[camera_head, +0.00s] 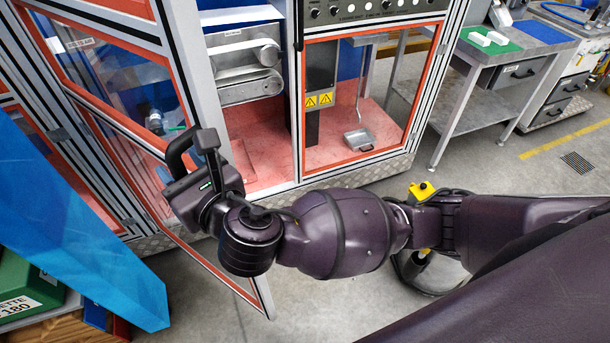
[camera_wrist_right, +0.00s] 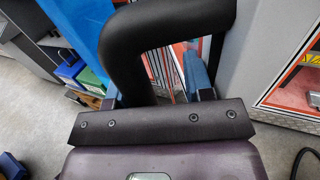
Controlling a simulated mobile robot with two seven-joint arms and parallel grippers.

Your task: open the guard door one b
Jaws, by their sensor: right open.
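The guard door (camera_head: 142,160) is a clear panel in an orange and white frame at the left of the machine. It stands swung out from the cabinet, with open space behind its edge. A thick black bent handle (camera_head: 174,152) shows at its edge; it also shows large in the right wrist view (camera_wrist_right: 165,25). My right gripper (camera_head: 196,158) is at the handle with its jaws open. In the right wrist view the handle's near end lies between the fingers (camera_wrist_right: 160,93); contact cannot be told. My left gripper is out of view.
The cabinet's red floor (camera_head: 262,165) shows behind my arm. A blue panel (camera_head: 75,215) stands at the lower left, beside a green box (camera_head: 25,290). A grey workbench (camera_head: 490,75) is at the right.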

